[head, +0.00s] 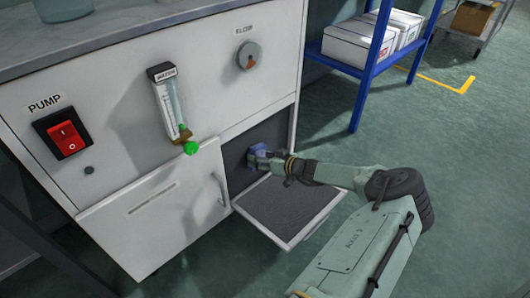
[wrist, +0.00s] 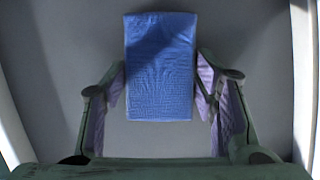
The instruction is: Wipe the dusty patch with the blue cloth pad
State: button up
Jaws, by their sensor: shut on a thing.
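The blue cloth pad (wrist: 160,60) is between the fingers of my gripper (wrist: 161,88) in the wrist view, and the gripper is shut on it. The pad faces a plain grey surface (wrist: 235,50); I cannot tell whether it touches it. In the head view the pad (head: 257,149) is a small blue shape at the tip of my gripper (head: 262,158), inside the open compartment (head: 234,150) at the cabinet's lower right. I cannot make out a dusty patch in either view; the arm and pad hide part of the compartment.
The compartment's door (head: 285,213) is lowered beneath my forearm. A closed panel with a handle (head: 220,189) is to its left. A green-tipped water gauge (head: 170,105), a red pump switch (head: 67,135) and a round knob (head: 249,55) are on the cabinet front.

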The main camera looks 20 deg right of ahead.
aim_at(240, 165)
jog(key=shift+s+a+p, duration=0.35)
jog(key=shift+a+p, duration=0.4)
jog(key=shift+a, duration=0.35)
jog(key=shift+s+a+p, duration=0.4)
jog(key=shift+a+p, duration=0.35)
jog(key=shift+a, duration=0.3)
jog(key=shift+s+a+p, duration=0.35)
jog(key=shift+a+p, duration=0.4)
jog(key=shift+a, duration=0.35)
jog(key=s+d+p, duration=0.2)
jog(key=s, duration=0.3)
jog(key=shift+s, duration=0.35)
jog(key=shift+s+d, duration=0.1)
jog(key=s, duration=0.1)
jog(key=s+d, duration=0.1)
jog(key=shift+s+p, duration=0.3)
jog(key=shift+p, duration=0.1)
